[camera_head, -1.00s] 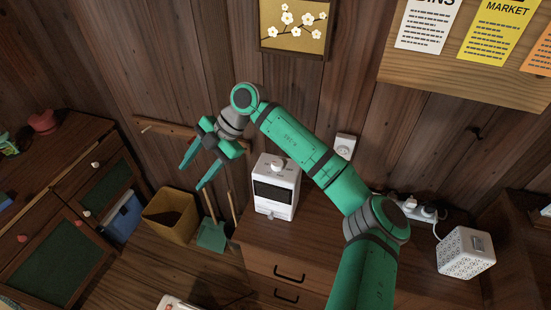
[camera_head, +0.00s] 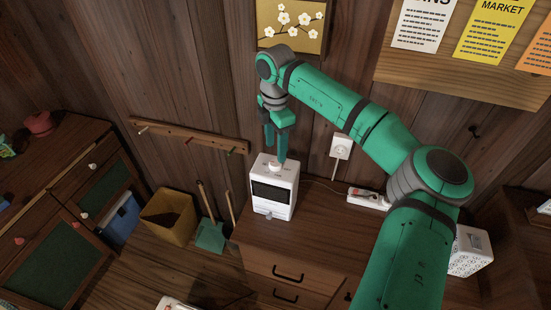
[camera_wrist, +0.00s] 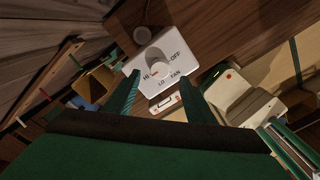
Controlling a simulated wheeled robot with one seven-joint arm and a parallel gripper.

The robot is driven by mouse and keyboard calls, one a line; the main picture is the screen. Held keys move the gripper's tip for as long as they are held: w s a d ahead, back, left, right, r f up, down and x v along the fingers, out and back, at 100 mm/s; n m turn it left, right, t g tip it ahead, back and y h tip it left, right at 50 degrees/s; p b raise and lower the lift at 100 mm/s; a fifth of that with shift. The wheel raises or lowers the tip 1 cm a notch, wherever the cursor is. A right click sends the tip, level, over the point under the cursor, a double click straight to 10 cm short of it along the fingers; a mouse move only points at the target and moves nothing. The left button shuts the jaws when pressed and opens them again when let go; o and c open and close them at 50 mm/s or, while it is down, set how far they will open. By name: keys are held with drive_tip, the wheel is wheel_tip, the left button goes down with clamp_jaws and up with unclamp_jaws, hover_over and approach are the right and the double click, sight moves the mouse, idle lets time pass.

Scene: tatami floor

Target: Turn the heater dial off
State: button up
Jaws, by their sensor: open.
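The heater (camera_head: 274,198) is a small white box with a dark front panel, standing on the wooden drawer cabinet against the wall. Its white round dial (camera_head: 275,168) sits on the top face. In the wrist view the dial (camera_wrist: 156,61) is surrounded by the labels OFF, HI, LO and FAN. A red mark shows on the HI side of the dial. My gripper (camera_head: 276,150) points down just above the heater's top, fingers apart. In the wrist view my gripper (camera_wrist: 163,79) is open and empty, its fingertips framing the heater top. Contact with the dial cannot be told.
A wall socket (camera_head: 340,147) and a power strip (camera_head: 367,199) lie right of the heater. A white perforated cube (camera_head: 470,255) is partly behind my arm. A yellow bin (camera_head: 170,216) and green dustpan (camera_head: 211,236) stand left on the floor. The cabinet top (camera_head: 305,236) beside the heater is clear.

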sight(275, 163)
wheel_tip(275, 163, down, 6)
drive_tip(key=shift+r, duration=0.15)
idle(0.3)
drive_tip(key=c, duration=1)
drive_tip(key=shift+c, duration=0.2)
